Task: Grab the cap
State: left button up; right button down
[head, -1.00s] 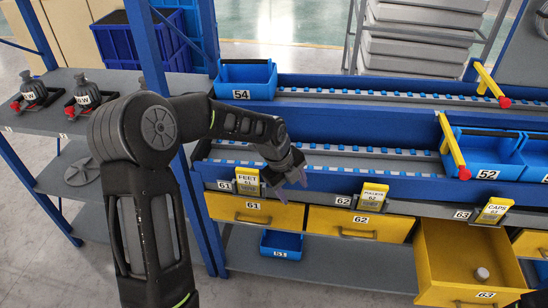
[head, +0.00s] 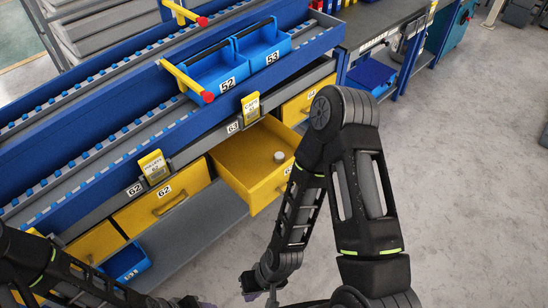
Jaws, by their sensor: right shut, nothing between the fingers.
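A small whitish cap (head: 280,156) lies inside the open yellow drawer 63 (head: 236,180), toward its right side. My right arm comes down on the right of the drawer, and my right gripper (head: 270,296) is at the bottom edge, well below the drawer and apart from the cap. It is shut and empty, with its tips partly cut off. My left arm crosses the bottom left corner. My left gripper (head: 186,302) is only partly visible at the bottom edge, so its jaws cannot be made out.
Closed yellow drawer 62 (head: 163,200) is left of the open one. Blue bins 52 (head: 216,78) and 53 (head: 262,46) stand on the rack above, beside yellow arms with red ends (head: 184,80). A blue bin (head: 126,262) sits low at left. Grey floor (head: 455,150) is clear at right.

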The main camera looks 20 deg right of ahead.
aim_at(279, 156)
jog(key=i+j, duration=0.1)
jog(key=j, duration=0.25)
jog(key=i+j, duration=0.1)
jog(key=j, duration=0.25)
jog(key=i+j, duration=0.1)
jog(key=j, duration=0.25)
jog(key=z, duration=1.6)
